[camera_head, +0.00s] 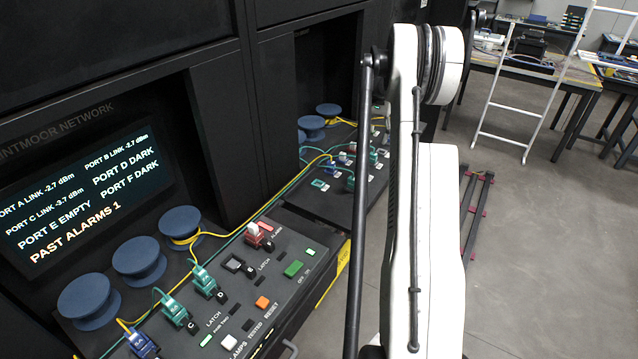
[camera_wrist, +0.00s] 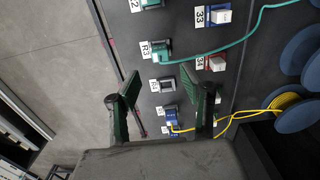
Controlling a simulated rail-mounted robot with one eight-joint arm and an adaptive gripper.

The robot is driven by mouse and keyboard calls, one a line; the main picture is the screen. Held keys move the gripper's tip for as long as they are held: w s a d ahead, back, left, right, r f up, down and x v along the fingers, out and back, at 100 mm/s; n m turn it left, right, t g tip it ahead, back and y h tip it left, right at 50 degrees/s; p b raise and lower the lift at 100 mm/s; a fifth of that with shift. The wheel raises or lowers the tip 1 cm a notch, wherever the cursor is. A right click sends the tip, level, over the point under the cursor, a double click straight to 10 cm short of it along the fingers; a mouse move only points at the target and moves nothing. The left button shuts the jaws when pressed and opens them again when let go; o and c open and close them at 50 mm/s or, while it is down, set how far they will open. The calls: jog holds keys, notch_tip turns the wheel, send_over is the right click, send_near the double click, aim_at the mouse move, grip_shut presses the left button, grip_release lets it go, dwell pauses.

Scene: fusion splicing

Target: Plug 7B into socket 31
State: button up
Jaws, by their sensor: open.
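My gripper (camera_wrist: 161,76) is open and empty in the wrist view, its two dark green fingers apart above a panel. A blue plug (camera_wrist: 171,117) with a yellow cable sits low between the fingers; its label is too small to read, so I cannot tell whether it is 7B. An empty-looking grey socket (camera_wrist: 165,85) with a white label lies between the fingers. No label that I can surely read as 31 shows. In the head view my gripper is hidden behind my white arm.
The wrist view shows a teal plug (camera_wrist: 160,50) by label R3, a white plug (camera_wrist: 221,16) by label 33, a red plug (camera_wrist: 217,63) and blue spools (camera_wrist: 300,50). In the head view, a near console (camera_head: 262,285) carries plugs and buttons; the farther panel (camera_head: 318,197) is partly hidden.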

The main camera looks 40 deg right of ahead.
aim_at(374, 154)
jog(key=shift+f, duration=0.1)
notch_tip(374, 154, down, 8)
jog(key=b, duration=0.4)
jog(key=shift+f, duration=0.4)
jog(key=shift+b, duration=0.7)
dwell(0.9)
jog(key=shift+c, duration=0.5)
grip_shut()
jog(key=shift+r, duration=0.15)
jog(key=shift+r+p, duration=0.75)
jog(key=shift+r, duration=2.15)
